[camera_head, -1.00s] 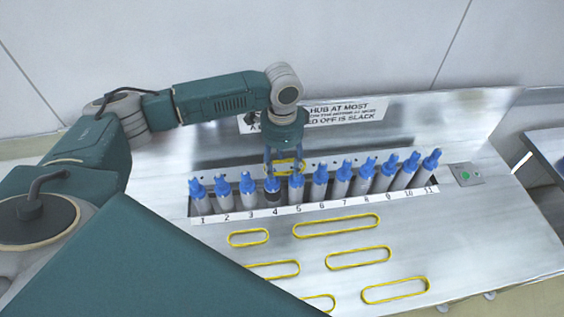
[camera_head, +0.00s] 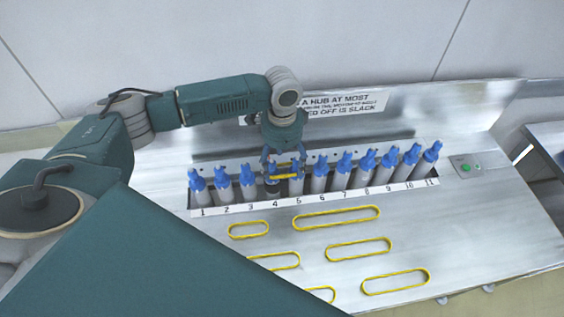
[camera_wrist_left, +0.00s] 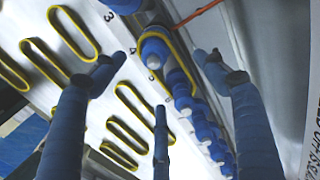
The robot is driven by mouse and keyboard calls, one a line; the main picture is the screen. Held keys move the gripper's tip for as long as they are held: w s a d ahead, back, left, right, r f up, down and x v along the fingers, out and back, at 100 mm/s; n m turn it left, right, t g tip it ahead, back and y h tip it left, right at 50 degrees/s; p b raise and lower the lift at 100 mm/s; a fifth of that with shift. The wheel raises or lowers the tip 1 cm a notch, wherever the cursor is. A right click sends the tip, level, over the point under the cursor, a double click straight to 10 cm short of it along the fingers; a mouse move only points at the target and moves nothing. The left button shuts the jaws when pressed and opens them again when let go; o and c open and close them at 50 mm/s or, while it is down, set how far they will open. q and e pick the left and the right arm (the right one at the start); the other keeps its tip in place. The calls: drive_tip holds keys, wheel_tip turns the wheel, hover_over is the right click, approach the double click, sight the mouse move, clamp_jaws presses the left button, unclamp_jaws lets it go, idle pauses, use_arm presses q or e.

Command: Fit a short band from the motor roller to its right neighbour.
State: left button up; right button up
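The motor roller (camera_head: 272,192), darker than the others, stands above label 4. Its right neighbour (camera_head: 296,187) stands above label 5. A short yellow band (camera_head: 287,178) is at the tops of these two. In the left wrist view the band (camera_wrist_left: 184,62) loops around blue hubs; I cannot tell whether it is fully seated in their grooves. My left gripper (camera_head: 284,160) is directly above the two rollers, pointing down. Its blue fingers (camera_wrist_left: 160,72) are spread apart around the band, with no clear grip on it. My right gripper is out of view.
Several blue-topped rollers stand close in a row on both sides, such as roller 6 (camera_head: 319,176). Loose yellow bands lie in front, including a short one (camera_head: 249,230) and a long one (camera_head: 336,218). A sign panel (camera_head: 345,103) stands behind. A button box (camera_head: 471,167) is at right.

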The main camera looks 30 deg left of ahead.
use_arm(q)
wheel_tip(320, 180, up, 12)
idle(0.7)
